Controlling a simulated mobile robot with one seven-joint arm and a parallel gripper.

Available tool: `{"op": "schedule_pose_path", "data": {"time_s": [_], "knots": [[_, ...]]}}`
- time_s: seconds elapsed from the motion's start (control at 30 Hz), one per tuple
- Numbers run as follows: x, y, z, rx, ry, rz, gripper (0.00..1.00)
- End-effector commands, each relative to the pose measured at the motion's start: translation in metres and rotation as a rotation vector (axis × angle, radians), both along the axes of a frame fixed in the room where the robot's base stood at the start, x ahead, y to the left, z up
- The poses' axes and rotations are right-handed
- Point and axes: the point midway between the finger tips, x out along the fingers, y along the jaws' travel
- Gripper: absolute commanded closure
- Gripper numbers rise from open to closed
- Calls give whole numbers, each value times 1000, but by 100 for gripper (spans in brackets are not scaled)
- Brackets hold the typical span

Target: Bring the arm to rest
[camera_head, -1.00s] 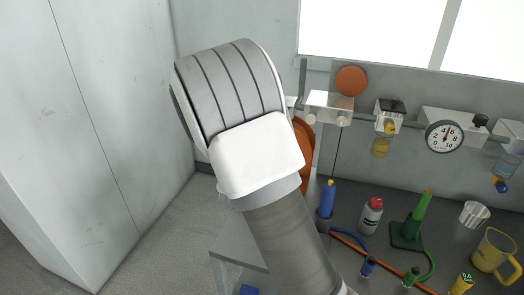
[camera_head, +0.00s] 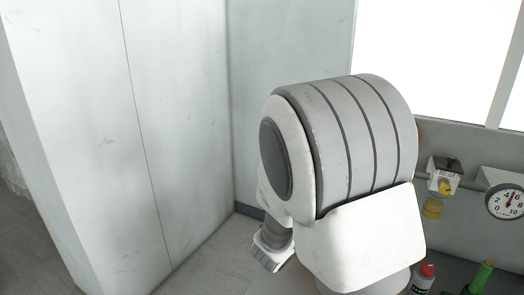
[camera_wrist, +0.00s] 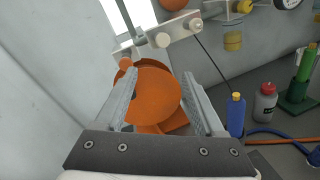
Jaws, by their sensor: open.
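My gripper (camera_wrist: 160,92) shows in the wrist view with its two fingers spread apart and nothing between them. Beyond the fingers is an orange round disc (camera_wrist: 155,95) near the wall, apart from the gripper as far as I can tell. In the head view my arm (camera_head: 355,150) fills the middle right, bent, and it hides much of the bench. The gripper's fingertips cannot be made out in the head view.
A blue bottle (camera_wrist: 236,115), a grey red-capped bottle (camera_wrist: 265,103) and a green tool (camera_wrist: 304,70) stand at the right. A dial gauge (camera_head: 505,202) hangs on the wall. A tall pale cabinet (camera_head: 120,130) stands left, with bare floor (camera_head: 205,250) beside it.

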Motion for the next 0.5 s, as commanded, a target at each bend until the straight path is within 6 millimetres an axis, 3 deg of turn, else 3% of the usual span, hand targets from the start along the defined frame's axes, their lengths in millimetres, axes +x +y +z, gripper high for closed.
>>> {"op": "schedule_pose_path", "data": {"time_s": [0.1,0.23,0.37,0.5], "knots": [[-41,-37,15,179,-63,-194,29],[-89,-61,19,393,-127,-393,29],[-136,-70,16,618,-194,-570,29],[-179,-62,10,873,-268,-734,29]]}}
